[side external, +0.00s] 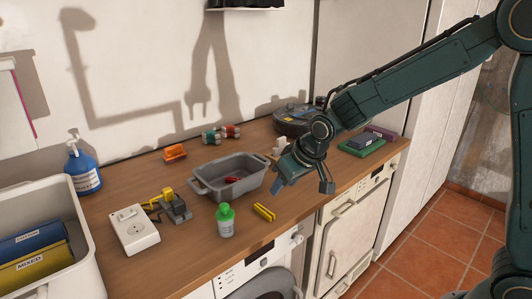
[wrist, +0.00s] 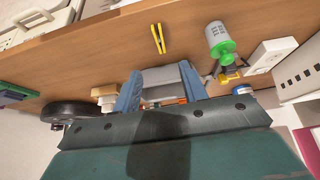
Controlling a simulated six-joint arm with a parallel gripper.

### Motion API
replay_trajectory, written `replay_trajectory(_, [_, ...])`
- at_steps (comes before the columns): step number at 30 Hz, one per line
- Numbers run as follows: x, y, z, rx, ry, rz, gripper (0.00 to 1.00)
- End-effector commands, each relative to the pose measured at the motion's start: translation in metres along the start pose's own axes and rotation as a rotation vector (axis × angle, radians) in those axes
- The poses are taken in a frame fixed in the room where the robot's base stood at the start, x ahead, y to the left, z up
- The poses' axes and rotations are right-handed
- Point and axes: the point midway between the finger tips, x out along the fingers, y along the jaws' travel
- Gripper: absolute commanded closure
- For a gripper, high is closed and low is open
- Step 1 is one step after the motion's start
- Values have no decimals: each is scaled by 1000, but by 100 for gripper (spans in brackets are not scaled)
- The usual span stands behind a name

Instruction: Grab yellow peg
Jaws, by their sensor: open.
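The yellow peg (side external: 264,212), a small clothes peg, lies on the wooden worktop near its front edge, right of a green-capped bottle. In the wrist view the peg (wrist: 158,38) shows beyond the fingertips, roughly centred between them. My gripper (side external: 302,186) is above the worktop, up and to the right of the peg in the side view, apart from it. Its two blue fingers (wrist: 160,70) are spread and nothing is held between them.
A grey tub (side external: 211,193) with a red item inside stands behind the peg. The green-capped bottle (side external: 225,222) is close to the peg's left. A white socket box (side external: 135,229) and a yellow-and-grey item (side external: 177,208) are further left. The worktop right of the peg is clear.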

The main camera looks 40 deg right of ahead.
Motion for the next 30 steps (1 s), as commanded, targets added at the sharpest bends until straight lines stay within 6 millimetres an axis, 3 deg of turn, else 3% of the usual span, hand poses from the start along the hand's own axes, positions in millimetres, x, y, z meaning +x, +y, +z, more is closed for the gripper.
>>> replay_trajectory(7, [11,0,0,0,-3,0,57])
replay_trajectory(24, [74,0,0,0,-3,0,57])
replay_trajectory(30, [85,0,0,0,-1,-1,57])
